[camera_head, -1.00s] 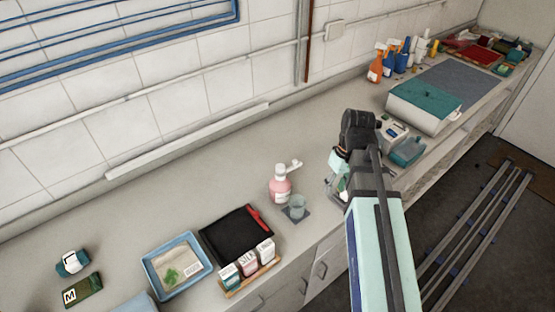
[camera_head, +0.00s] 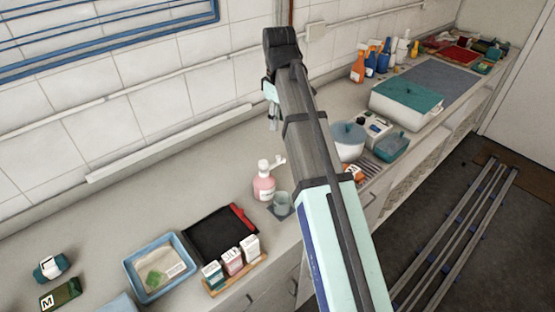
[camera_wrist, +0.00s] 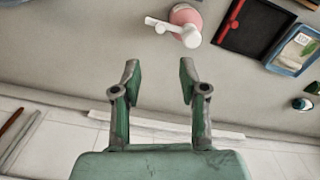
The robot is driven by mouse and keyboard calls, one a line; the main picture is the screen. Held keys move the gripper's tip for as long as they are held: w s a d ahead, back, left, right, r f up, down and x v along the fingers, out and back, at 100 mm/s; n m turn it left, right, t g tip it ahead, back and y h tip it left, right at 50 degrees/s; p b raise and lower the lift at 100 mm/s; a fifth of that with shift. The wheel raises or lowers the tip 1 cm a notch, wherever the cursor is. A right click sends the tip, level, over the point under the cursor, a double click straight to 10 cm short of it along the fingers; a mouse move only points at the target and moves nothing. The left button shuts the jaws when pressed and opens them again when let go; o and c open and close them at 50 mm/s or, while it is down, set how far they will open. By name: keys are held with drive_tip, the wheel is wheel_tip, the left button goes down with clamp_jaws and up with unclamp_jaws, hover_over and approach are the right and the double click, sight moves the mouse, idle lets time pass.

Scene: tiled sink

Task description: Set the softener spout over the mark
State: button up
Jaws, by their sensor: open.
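The softener bottle (camera_head: 264,186) is pink with a white pump top, and stands upright on the counter. Its white spout (camera_head: 279,161) points to the right in the head view. A clear cup (camera_head: 282,198) stands just right of the bottle on a dark square (camera_head: 276,212), which may be the mark. In the wrist view the bottle (camera_wrist: 186,15) is at the top edge, its spout (camera_wrist: 156,23) pointing left. My gripper (camera_wrist: 160,80) is open and empty, apart from the bottle, its two green fingers spread below it in the picture. In the head view my arm partly hides the gripper (camera_head: 272,112).
A black tray (camera_head: 215,235), a blue tray (camera_head: 135,272) and a rack of small cartons (camera_head: 238,277) lie left of the bottle. A white pot (camera_head: 348,141) and a teal-lidded box (camera_head: 405,102) stand to the right. The counter behind the bottle is clear.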

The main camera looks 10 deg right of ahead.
sight(279, 157)
wheel_tip(279, 157, down, 14)
drive_tip(key=p, duration=0.3)
drive_tip(key=shift+r+p, duration=0.15)
drive_tip(key=shift+p, duration=0.15)
clamp_jaws()
